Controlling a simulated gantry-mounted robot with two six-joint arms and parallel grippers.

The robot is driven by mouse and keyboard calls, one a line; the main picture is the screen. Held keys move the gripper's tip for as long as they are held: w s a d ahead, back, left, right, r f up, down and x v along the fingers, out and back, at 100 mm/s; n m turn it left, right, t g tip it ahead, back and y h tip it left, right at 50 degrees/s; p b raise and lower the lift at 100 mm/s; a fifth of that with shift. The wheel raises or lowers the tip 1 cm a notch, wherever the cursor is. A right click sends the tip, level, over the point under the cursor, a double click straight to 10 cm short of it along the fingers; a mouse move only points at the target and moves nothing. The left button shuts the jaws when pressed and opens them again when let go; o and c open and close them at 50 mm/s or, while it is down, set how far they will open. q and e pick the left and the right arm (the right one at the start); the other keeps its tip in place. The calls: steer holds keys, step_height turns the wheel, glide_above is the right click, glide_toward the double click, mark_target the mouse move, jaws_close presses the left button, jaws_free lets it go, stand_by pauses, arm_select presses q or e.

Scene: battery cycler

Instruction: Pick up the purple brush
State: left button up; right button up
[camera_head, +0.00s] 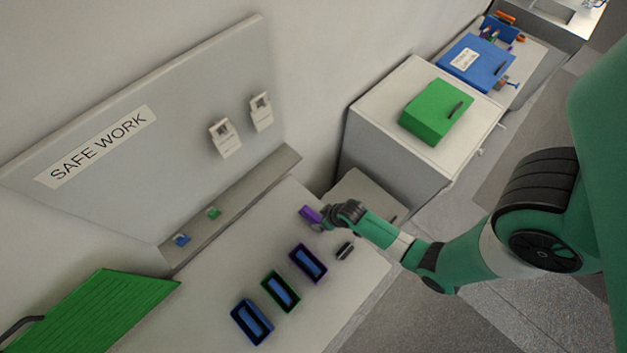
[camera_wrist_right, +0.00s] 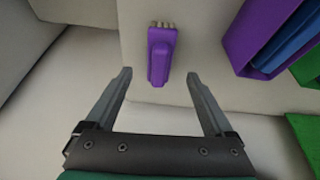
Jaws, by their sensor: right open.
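The purple brush (camera_head: 309,214) lies on the pale work table (camera_head: 220,285), near its far right corner in the head view. In the right wrist view the brush (camera_wrist_right: 160,54) lies with its bristle end away from me and its handle end towards me. My right gripper (camera_wrist_right: 157,78) is open, with its two fingers apart. The brush's handle end is between and just beyond the fingertips in that view, and nothing is held. In the head view my right gripper (camera_head: 328,217) is right beside the brush and partly hides it. My left gripper is not in view.
Purple (camera_head: 308,263), green (camera_head: 281,291) and blue (camera_head: 252,322) trays stand in a row on the table. A small dark object (camera_head: 345,251) lies near the table edge. A ledge (camera_head: 230,208) holds small blue and green items. A green box (camera_head: 437,113) stands on a white cabinet.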

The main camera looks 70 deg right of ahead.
mark_target(316, 217)
steer(key=b+x, duration=0.2)
steer(key=x, duration=0.1)
steer(key=shift+w+f, duration=0.1)
steer(key=shift+f, duration=0.3)
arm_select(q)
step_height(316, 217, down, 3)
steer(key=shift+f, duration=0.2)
arm_select(e)
steer(key=shift+w+d, duration=0.1)
steer(key=shift+w, duration=0.05)
steer(key=x, duration=0.1)
steer(key=b+x, duration=0.1)
steer(key=x, duration=0.3)
steer(key=shift+w+d+r+b, duration=0.1)
steer(key=shift+w+d+b, duration=0.05)
steer(key=shift+w+b, duration=0.2)
jaws_close()
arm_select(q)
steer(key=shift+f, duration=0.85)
arm_select(e)
step_height(316, 217, up, 6)
steer(key=p, duration=0.3)
step_height(316, 217, up, 4)
steer(key=p, duration=0.4)
steer(key=shift+r, duration=0.15)
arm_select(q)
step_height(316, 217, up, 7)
